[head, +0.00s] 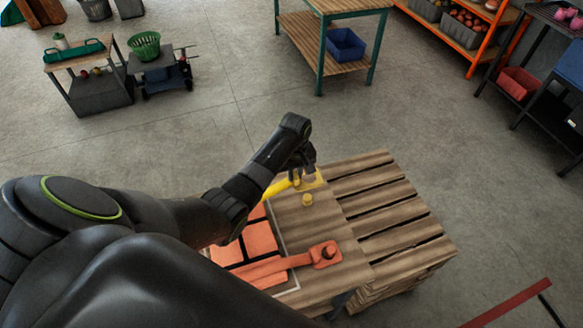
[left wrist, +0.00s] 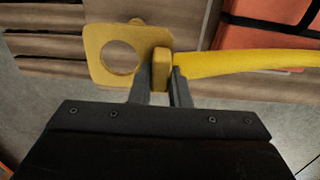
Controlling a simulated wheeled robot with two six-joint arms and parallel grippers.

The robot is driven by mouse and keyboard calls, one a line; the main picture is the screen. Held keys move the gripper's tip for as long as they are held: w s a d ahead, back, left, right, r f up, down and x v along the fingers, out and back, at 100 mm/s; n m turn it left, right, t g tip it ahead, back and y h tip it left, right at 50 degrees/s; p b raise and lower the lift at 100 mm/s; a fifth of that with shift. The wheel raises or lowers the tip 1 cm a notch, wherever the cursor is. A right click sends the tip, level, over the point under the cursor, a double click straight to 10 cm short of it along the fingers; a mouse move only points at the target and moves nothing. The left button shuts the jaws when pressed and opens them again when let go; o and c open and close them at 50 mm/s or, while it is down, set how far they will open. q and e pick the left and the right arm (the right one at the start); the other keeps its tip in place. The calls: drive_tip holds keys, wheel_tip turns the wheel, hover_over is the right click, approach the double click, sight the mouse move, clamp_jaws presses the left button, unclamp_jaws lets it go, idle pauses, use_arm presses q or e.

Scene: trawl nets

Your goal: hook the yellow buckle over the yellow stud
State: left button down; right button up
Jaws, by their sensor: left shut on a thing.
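The yellow buckle (head: 314,183) is a flat plate with a round hole at the end of a yellow strap (head: 278,187). My left gripper (head: 303,172) is shut on its raised grip; the left wrist view shows the fingers (left wrist: 161,86) on either side of it and the buckle plate (left wrist: 97,70) to the left. The yellow stud (head: 307,199) stands on a wooden board, just nearer to me than the buckle. In the left wrist view a yellow knob, seemingly the stud (left wrist: 137,21), peeks past the plate's upper edge, outside the hole. My right gripper is not in view.
An orange buckle (head: 326,254) sits around a dark stud nearer to me, with its orange strap. An orange bundle with black bands (head: 259,240) lies left of the board. A slatted wooden pallet (head: 385,215) extends to the right, bare on top.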

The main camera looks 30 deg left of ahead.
use_arm(q)
wheel_tip(320, 180, down, 3)
drive_tip(key=shift+r+b, duration=0.15)
drive_tip(key=shift+b, duration=0.2)
wheel_tip(320, 180, down, 5)
drive_tip(key=b, duration=0.6)
drive_tip(key=shift+f+b, duration=1.65)
drive_tip(key=shift+f, duration=1.05)
drive_tip(key=c, duration=1.3)
unclamp_jaws()
drive_tip(key=shift+r, duration=0.15)
